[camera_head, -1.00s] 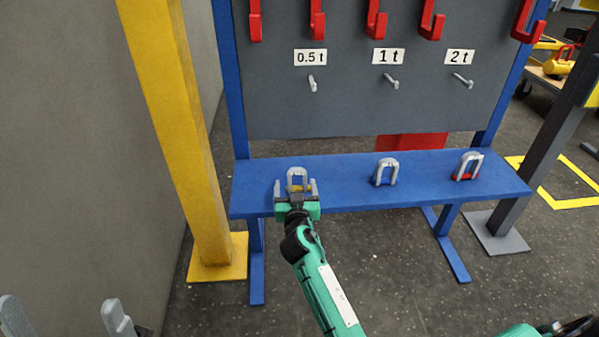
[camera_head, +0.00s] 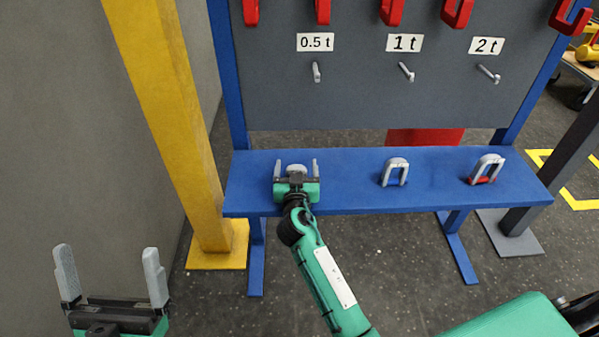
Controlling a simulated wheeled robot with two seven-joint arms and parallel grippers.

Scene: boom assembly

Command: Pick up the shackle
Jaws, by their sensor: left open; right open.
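Three grey U-shaped shackles stand on the blue shelf (camera_head: 345,185). The left shackle (camera_head: 296,168) shows only its top between the fingers of my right gripper (camera_head: 295,165), which is open around it; the rest is hidden by the gripper body. I cannot tell if the fingers touch it. The middle shackle (camera_head: 395,172) stands clear. The right shackle (camera_head: 486,168) has a red part low down and also stands clear. My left gripper (camera_head: 110,272) is open and empty at the lower left, well apart from the shelf.
Behind the shelf a grey board (camera_head: 365,100) carries labels 0.5 t, 1 t and 2 t, pegs and red hooks (camera_head: 392,10). A yellow post (camera_head: 165,115) stands close to the shelf's left end. A dark post (camera_head: 550,175) stands at the right.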

